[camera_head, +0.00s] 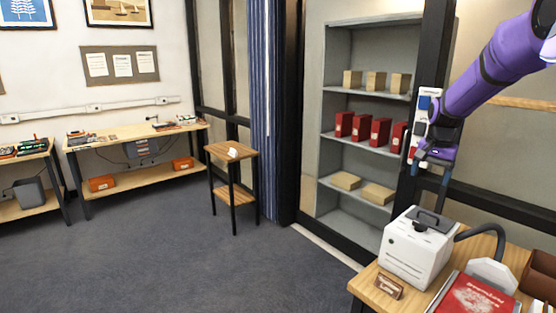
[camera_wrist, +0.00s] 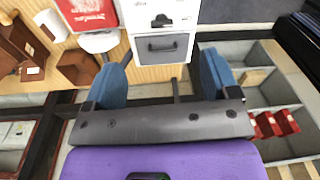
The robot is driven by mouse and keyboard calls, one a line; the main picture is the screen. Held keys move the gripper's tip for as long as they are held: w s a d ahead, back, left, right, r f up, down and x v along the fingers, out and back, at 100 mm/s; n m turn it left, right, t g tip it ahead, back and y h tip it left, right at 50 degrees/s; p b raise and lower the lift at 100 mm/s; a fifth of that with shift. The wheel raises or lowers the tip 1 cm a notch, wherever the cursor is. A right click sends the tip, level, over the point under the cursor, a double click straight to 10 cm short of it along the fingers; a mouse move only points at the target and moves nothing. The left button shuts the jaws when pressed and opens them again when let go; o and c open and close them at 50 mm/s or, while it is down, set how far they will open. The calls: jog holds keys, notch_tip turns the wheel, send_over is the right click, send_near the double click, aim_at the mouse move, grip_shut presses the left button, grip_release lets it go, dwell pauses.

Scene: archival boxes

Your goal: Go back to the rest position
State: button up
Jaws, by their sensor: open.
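My purple arm reaches in from the upper right of the head view, and my gripper (camera_head: 428,132) hangs in the air above the wooden desk, in front of the shelf unit. In the wrist view my gripper (camera_wrist: 163,78) shows two blue fingers spread wide, with nothing held between them. A white box (camera_head: 418,247) with a dark handle on top stands upright on the desk below my gripper. The box also shows in the wrist view (camera_wrist: 161,48), beyond the fingertips and apart from them.
The desk (camera_head: 364,290) holds a red book (camera_head: 478,297), a small wooden sign (camera_head: 389,286) and a brown holder (camera_head: 540,275). A grey shelf unit (camera_head: 335,60) holds red and tan boxes. A small side table (camera_head: 232,150) stands near the curtain. Open floor lies at the left.

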jog(key=s+a+r+n+t, duration=0.1)
jog(key=s+a+r, duration=0.25)
jog(key=s, duration=0.25)
jog(key=s+a+r+n, duration=0.2)
jog(key=s+a+r, duration=0.1)
jog(key=s+r, duration=0.3)
jog(key=s+a+r+n+t, duration=0.1)
jog(key=s+a+r, duration=0.2)
jog(key=s, duration=0.4)
jog(key=s+a+f+n+t, duration=0.1)
jog(key=s+a+n, duration=0.1)
jog(key=s, duration=0.8)
jog(key=s+a+n+t, duration=0.1)
jog(key=s+a+n, duration=0.1)
jog(key=s, duration=0.8)
jog(key=shift+s+a+f+n, duration=0.35)
jog(key=shift+n, duration=0.05)
